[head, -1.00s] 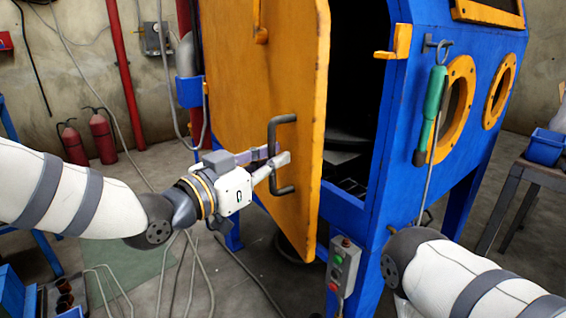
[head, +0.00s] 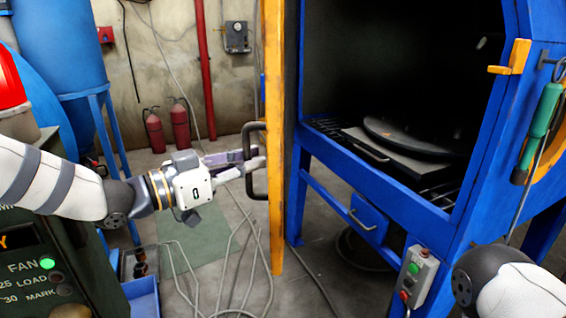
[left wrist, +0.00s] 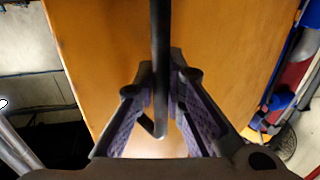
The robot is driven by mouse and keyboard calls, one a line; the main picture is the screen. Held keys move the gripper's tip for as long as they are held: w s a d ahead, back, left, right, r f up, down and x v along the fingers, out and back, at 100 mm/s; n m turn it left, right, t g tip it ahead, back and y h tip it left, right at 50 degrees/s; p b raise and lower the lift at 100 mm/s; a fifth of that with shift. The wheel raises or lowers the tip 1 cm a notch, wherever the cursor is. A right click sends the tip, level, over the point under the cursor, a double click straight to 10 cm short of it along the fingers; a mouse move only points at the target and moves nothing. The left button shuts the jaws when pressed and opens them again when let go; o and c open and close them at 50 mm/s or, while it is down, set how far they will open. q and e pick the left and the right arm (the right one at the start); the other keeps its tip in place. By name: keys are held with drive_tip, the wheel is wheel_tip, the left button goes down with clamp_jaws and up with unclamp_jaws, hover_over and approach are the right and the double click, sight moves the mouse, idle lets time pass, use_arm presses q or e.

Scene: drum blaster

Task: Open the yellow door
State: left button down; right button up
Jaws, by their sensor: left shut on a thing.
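The yellow door (head: 275,220) stands swung out and is seen nearly edge-on in the head view. It fills much of the left wrist view (left wrist: 95,45). Its dark handle (head: 250,190) is on the door's left face. My left gripper (head: 256,161) is shut on the handle, with a finger on each side of the bar (left wrist: 160,60) in the left wrist view. The blue cabinet (head: 400,215) is open beside the door and shows its dark inside with a round plate (head: 405,137). My right arm shows at the lower right; its gripper is out of view.
A control box (head: 418,275) with buttons is on the cabinet's front leg. A green-handled tool (head: 545,110) hangs at the right. A dark green machine (head: 45,270) and a blue bin (head: 142,300) are at the lower left. Cables lie on the floor.

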use_arm(q)
drive_tip(key=shift+w+a, duration=0.2)
drive_tip(key=shift+a, duration=0.95)
drive_tip(key=shift+w+a, duration=0.2)
drive_tip(key=shift+a, duration=0.95)
drive_tip(key=c, duration=1.6)
unclamp_jaws()
drive_tip(key=shift+c, duration=0.2)
